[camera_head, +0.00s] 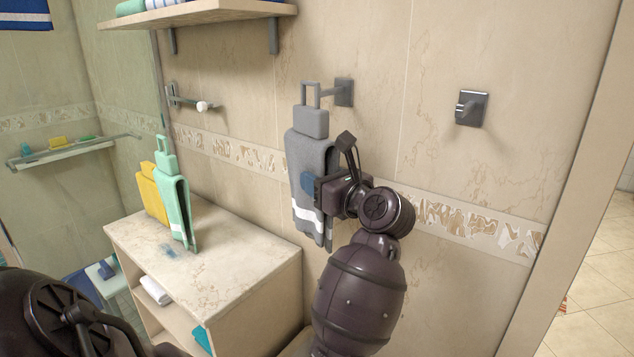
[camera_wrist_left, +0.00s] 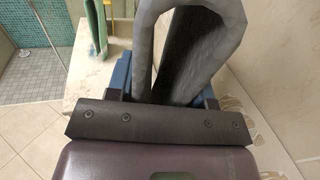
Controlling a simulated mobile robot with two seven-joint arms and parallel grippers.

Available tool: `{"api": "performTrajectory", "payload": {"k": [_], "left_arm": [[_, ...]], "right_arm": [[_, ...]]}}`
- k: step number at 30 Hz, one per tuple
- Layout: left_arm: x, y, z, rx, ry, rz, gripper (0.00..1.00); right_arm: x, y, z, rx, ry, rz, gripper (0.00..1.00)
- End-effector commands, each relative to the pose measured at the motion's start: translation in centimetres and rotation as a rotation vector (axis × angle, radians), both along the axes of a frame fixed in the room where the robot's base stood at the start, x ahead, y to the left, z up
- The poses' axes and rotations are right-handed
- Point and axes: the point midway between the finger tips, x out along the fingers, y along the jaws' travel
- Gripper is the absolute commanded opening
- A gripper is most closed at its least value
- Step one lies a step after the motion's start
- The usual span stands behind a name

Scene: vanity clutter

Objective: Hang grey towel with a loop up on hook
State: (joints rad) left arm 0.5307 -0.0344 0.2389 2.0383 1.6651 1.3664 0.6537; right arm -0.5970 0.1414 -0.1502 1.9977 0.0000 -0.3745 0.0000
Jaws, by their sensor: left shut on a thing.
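The grey towel (camera_head: 308,155) hangs upright in front of the tiled wall, with a white stripe near its bottom and a stiff grey loop (camera_head: 311,95) on top. My left gripper (camera_head: 316,188) is shut on the towel's middle from the right side. In the left wrist view, the folded grey cloth (camera_wrist_left: 190,50) sits between the blue fingers. A grey wall hook (camera_head: 344,92) is just right of the loop, at about the same height. I cannot tell whether the loop is around the hook's peg. My right gripper is not in view.
A second hook (camera_head: 472,108) is free farther right. A shelf (camera_head: 205,14) with folded towels is above. A cabinet (camera_head: 215,250) below left carries green (camera_head: 176,200) and yellow (camera_head: 152,192) towels. A rail with a white knob (camera_head: 200,105) is on the left wall section.

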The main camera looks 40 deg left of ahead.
Motion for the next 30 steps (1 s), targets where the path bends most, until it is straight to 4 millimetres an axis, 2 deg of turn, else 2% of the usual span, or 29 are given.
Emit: {"api": "performTrajectory", "payload": {"k": [5, 18, 30], "left_arm": [[0.9, 0.1, -0.1, 0.002, 0.0, 0.0, 0.21], [3.0, 0.3, -0.4, -0.001, 0.001, -0.001, 0.21], [3.9, 0.4, -0.9, -0.001, -0.001, -0.001, 0.21]], "right_arm": [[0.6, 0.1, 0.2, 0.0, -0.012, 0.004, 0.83], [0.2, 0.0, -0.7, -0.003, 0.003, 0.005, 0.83], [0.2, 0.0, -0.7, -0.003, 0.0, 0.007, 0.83]]}}
